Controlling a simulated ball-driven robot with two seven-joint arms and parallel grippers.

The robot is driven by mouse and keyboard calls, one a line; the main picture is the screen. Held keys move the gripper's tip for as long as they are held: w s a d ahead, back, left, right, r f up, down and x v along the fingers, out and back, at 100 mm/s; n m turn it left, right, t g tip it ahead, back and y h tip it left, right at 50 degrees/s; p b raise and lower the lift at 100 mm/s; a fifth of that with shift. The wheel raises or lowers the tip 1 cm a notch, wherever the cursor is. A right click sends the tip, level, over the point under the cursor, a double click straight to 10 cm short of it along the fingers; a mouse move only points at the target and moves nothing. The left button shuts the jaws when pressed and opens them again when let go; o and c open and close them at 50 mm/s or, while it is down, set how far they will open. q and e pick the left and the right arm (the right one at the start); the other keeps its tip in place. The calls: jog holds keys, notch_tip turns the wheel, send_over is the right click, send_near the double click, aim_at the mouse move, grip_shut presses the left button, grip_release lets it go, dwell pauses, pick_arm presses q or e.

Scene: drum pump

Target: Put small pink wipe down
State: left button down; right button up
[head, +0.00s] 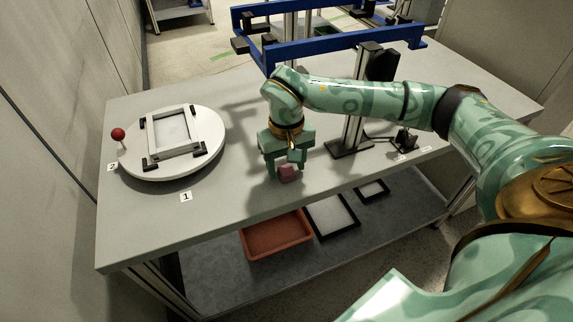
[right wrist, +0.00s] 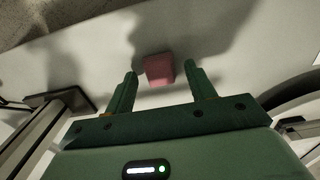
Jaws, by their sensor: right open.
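The small pink wipe (head: 289,173) is a pink block on the grey table (head: 240,205), near its front edge. It also shows in the right wrist view (right wrist: 159,69), just beyond the fingertips and between their lines. My right gripper (head: 285,172) is green and points down at the table, right at the wipe. In the right wrist view its two fingers (right wrist: 161,76) stand apart with nothing clasped between them. The wipe appears to rest on the tabletop. My left gripper is in neither view.
A round white turntable (head: 215,137) with a square frame (head: 172,131) and a red knob (head: 117,134) is on the left. A blue frame (head: 340,42) on posts stands behind my right arm. An orange tray (head: 276,236) is on the lower shelf. The table's front left is clear.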

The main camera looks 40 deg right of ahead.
aim_at(286, 170)
pick_arm(q)
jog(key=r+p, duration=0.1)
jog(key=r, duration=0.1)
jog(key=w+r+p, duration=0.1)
jog(key=p, duration=0.1)
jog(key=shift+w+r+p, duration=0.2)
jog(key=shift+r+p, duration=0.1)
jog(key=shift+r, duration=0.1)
pick_arm(e)
notch_tip(286, 170, up, 12)
jog(key=shift+f, duration=0.1)
